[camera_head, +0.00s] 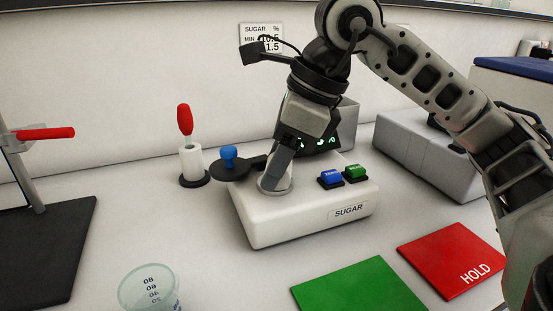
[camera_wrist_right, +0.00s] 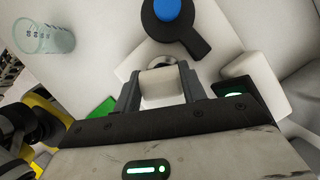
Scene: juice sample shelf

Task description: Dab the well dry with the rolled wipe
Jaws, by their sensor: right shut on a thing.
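The white sugar meter (camera_head: 350,202) stands on the bench with a round well (camera_head: 266,187) on top. My right gripper (camera_head: 276,182) points down at the well. It is shut on the rolled wipe (camera_wrist_right: 162,86), a white roll held between the fingers in the right wrist view. The roll is over the well (camera_wrist_right: 160,62), whose metallic rim shows just beyond it. Contact between them cannot be told. In the head view the fingers hide the wipe. The black lid (camera_head: 229,172) with a blue knob (camera_head: 229,153) is swung to the left of the well. My left gripper is not in view.
Blue (camera_head: 331,178) and green (camera_head: 355,171) buttons sit right of the well. A red-handled tool (camera_head: 185,120) stands in a white holder to the left. A clear beaker (camera_head: 150,289), a green mat (camera_head: 358,290) and a red HOLD mat (camera_head: 452,258) lie in front.

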